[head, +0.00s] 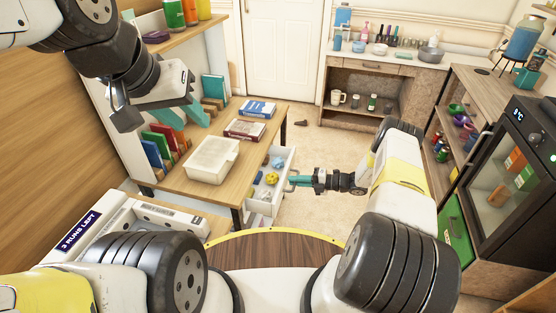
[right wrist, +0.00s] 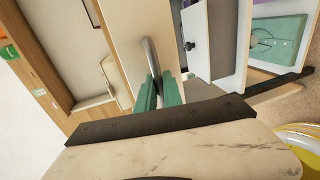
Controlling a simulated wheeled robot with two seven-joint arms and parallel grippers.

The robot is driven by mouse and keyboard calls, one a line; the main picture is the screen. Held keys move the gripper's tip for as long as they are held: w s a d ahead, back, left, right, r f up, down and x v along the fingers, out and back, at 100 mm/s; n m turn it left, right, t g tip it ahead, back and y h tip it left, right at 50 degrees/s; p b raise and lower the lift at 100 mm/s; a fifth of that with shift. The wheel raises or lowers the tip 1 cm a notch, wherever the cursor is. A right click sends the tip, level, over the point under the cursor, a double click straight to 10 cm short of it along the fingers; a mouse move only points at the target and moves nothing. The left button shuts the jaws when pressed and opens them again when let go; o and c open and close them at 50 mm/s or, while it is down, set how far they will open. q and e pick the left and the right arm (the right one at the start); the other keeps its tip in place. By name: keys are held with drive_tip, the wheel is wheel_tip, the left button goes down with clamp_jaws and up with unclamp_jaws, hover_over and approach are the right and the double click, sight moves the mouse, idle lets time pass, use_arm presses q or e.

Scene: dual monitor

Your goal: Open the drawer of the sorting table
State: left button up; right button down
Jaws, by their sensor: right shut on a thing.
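The sorting table (head: 178,185) has a wooden top, dark legs and a white drawer (head: 288,163) on its right side. The drawer stands pulled out, with yellow and blue things (head: 271,178) showing inside. My right gripper (head: 296,182) is at the drawer front, shut on the metal drawer handle (right wrist: 151,57). In the right wrist view its green fingers (right wrist: 158,92) stand on either side of the handle bar, by the pale drawer front (right wrist: 128,25). My left gripper (head: 178,116) hangs over the far left of the table, away from the drawer; its finger gap is unclear.
A cream container (head: 212,160) and books (head: 246,129) lie on the tabletop, with upright books (head: 160,145) at its left. Floor (head: 325,150) is free right of the drawer. A shelf unit (head: 462,95) and a glass-door fridge (head: 515,165) stand at the right.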

drive_tip(key=f+v, duration=0.3)
drive_tip(key=v, duration=1.1)
drive_tip(key=shift+d, duration=0.3)
drive_tip(key=shift+s, duration=0.1)
drive_tip(key=c, duration=1.5)
unclamp_jaws()
drive_tip(key=shift+d, duration=0.1)
drive_tip(key=v, duration=0.7)
drive_tip(key=shift+d, duration=0.3)
drive_tip(key=shift+r, duration=0.15)
